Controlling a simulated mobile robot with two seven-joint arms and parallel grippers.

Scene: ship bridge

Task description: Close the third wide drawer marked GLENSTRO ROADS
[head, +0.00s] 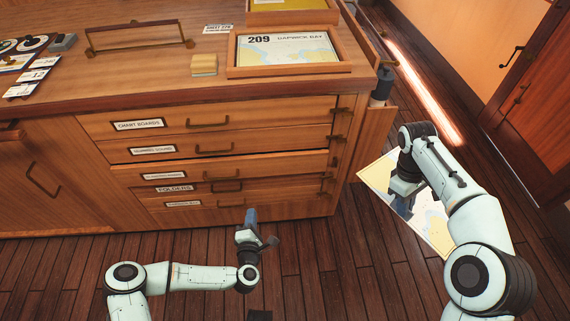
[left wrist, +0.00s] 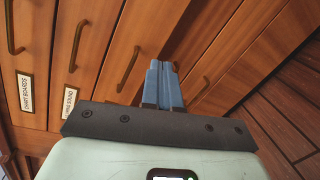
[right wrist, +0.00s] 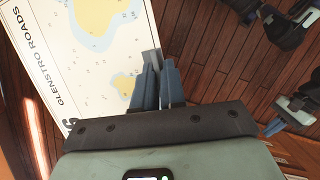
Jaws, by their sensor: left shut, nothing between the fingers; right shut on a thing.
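The third wide drawer (head: 270,166) is in the chest front, below two wider-labelled drawers; its small label (head: 165,176) is too small to read surely. A dark line runs along its top edge; I cannot tell how far it stands out. My left gripper (head: 250,213) is shut and empty, low before the chest's bottom drawers. In the left wrist view its fingertips (left wrist: 162,68) are close to the wooden fronts. My right gripper (head: 404,190) is shut on the edge of a chart (head: 433,222) marked GLENSTRO ROADS in the right wrist view (right wrist: 98,62), right of the chest.
The CHART BOARDS drawer (head: 262,117) is at the top, the FOLDERS drawer (head: 285,187) lower down. On the chest top lie a framed chart tray (head: 234,72), a sponge-like block (head: 204,65) and a wooden handle-like frame (head: 140,36). Plank floor (head: 330,270) is clear in front.

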